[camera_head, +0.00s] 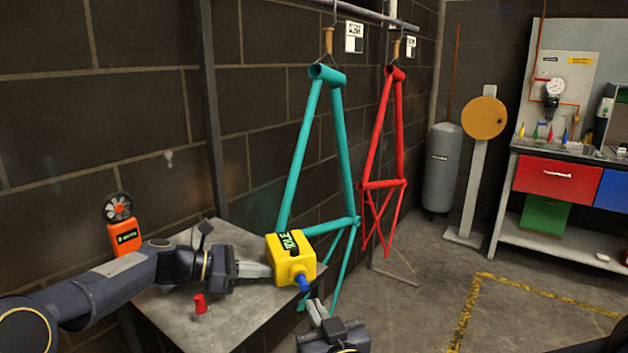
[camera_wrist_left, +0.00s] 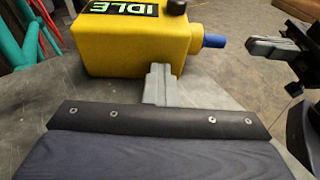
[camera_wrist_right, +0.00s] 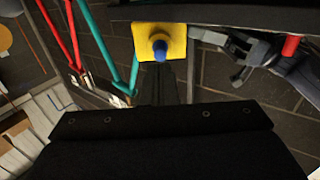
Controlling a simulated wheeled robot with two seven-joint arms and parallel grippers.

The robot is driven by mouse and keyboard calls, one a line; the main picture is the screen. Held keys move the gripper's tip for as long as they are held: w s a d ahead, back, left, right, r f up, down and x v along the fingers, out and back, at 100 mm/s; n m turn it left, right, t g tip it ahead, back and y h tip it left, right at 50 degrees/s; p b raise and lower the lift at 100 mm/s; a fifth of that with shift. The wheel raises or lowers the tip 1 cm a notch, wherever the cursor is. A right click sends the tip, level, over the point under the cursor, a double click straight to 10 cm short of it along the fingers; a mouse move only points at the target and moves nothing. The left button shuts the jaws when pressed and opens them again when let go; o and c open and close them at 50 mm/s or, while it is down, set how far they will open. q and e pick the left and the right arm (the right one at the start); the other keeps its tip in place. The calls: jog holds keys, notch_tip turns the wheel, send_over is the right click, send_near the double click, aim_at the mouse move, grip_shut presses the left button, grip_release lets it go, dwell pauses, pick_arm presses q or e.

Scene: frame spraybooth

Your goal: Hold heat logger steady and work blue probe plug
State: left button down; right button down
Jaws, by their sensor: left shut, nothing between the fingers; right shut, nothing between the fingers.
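The heat logger is a yellow box (camera_head: 283,271) with a dark display reading IDLE, at the right edge of the grey table. It also shows in the left wrist view (camera_wrist_left: 130,45) and the right wrist view (camera_wrist_right: 143,42). The blue probe plug (camera_head: 302,283) sticks out of its near face; it shows in both wrist views (camera_wrist_left: 214,41) (camera_wrist_right: 160,52). My left gripper (camera_head: 268,271) is shut and empty, its tips at the box's side; I cannot tell whether they touch. My right gripper (camera_head: 316,309) is shut and empty, just below and in front of the plug, apparently apart from it.
A red knob (camera_head: 200,303) stands on the table (camera_head: 240,325), with an orange fan meter (camera_head: 125,238) behind my left arm. Teal (camera_head: 300,150) and red (camera_head: 383,150) bike frames hang behind. A workbench (camera_head: 560,165) stands at far right; the floor between is mostly clear.

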aim_at(305, 289)
jog(key=shift+x, duration=1.7)
jog(key=shift+x, duration=0.9)
jog(key=v, duration=1.5)
jog(key=shift+s, duration=0.2)
jog(key=shift+d, duration=0.1)
jog(key=x, duration=1.5)
jog(key=shift+x, duration=0.9)
jog(key=v, duration=1.5)
jog(key=shift+s, duration=0.2)
